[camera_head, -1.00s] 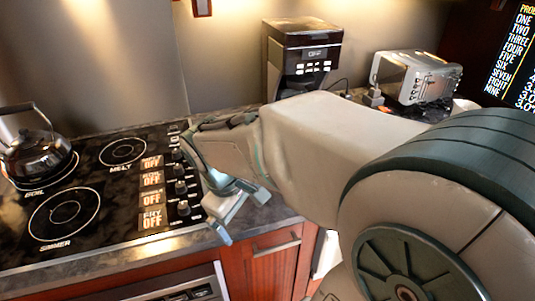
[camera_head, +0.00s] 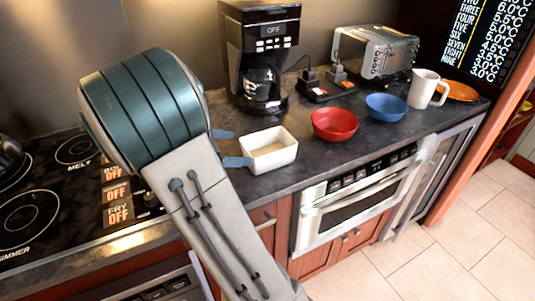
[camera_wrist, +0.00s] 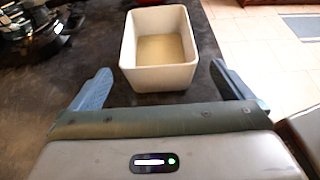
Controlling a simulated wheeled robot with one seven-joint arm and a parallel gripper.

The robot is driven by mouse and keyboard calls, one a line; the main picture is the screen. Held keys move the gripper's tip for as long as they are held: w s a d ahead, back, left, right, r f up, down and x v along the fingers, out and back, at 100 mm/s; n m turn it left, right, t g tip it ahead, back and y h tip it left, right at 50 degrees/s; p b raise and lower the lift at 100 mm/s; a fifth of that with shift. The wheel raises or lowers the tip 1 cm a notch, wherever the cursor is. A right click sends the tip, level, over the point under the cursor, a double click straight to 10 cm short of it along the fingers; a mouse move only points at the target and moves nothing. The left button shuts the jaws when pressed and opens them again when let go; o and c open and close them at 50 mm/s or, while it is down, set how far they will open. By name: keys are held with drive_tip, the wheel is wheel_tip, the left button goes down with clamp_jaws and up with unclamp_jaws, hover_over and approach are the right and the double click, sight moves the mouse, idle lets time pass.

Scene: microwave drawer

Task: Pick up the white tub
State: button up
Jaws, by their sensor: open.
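The white tub (camera_head: 270,158) is a small rectangular open container standing upright on the dark counter, right of the stove. In the wrist view the white tub (camera_wrist: 160,76) lies straight ahead, its near end close to my gripper. My gripper (camera_head: 230,148) is at the tub's left side in the head view, with its blue fingers pointing toward the tub. In the wrist view my gripper (camera_wrist: 165,82) is open, one finger on each side of the tub's near end, with gaps visible. The tub looks empty inside. My arm hides part of the counter and stove.
A coffee maker (camera_head: 259,58) stands behind the tub. A red bowl (camera_head: 334,125), a blue bowl (camera_head: 386,107), a white mug (camera_head: 423,90) and a toaster (camera_head: 376,50) are to its right. The stove (camera_head: 40,195) is at left. The counter's front edge runs close to the tub.

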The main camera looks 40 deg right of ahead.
sight(261, 148)
drive_tip(key=x, duration=0.9)
drive_tip(key=shift+w+d+f, duration=0.1)
drive_tip(key=c, duration=0.7)
